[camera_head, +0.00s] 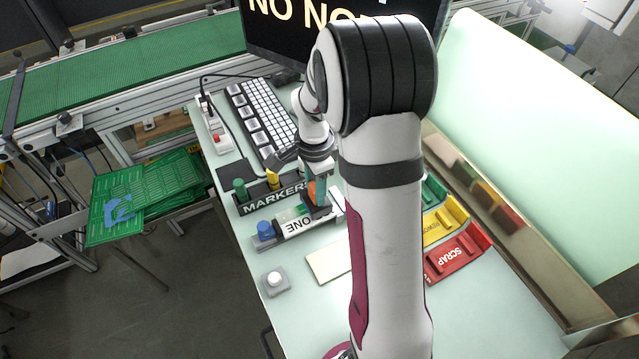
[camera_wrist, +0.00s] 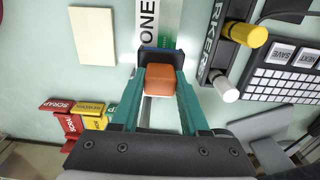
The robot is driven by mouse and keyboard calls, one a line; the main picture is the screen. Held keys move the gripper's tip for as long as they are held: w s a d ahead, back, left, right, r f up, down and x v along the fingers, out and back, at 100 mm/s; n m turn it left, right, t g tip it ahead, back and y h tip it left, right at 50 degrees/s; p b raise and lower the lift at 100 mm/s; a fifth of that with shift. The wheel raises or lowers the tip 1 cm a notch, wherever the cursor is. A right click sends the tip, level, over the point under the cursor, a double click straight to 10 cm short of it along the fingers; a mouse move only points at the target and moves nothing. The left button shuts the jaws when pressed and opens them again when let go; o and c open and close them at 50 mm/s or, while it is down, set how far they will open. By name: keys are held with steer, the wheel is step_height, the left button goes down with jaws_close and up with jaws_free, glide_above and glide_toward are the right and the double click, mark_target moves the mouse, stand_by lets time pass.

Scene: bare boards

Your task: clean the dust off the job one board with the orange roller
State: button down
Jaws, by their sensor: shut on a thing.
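My gripper (camera_wrist: 160,85) is shut on the orange roller (camera_wrist: 160,79), whose orange block shows between the teal fingers. In the head view my gripper (camera_head: 317,200) points down over the far right part of the station labelled ONE (camera_head: 300,224), with a bit of orange showing between the fingers. The job one board, a green and white strip (camera_wrist: 172,22), lies at that station, partly hidden by my gripper and the roller. I cannot tell whether the roller touches it. Dust is too small to make out.
A MARKERS holder (camera_head: 246,207) and keyboard (camera_head: 265,115) lie beyond the station. A cream pad (camera_head: 328,264) and a white button (camera_head: 274,279) sit nearer. Green, yellow and red SCRAP (camera_head: 458,257) trays stand at the right, partly behind my arm.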

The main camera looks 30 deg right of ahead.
steer(key=shift+a, duration=3.1)
steer(key=shift+d, duration=0.1)
steer(key=shift+d, duration=3.8)
steer(key=shift+a, duration=0.15)
steer(key=shift+a, duration=3.8)
steer(key=shift+d, duration=3.95)
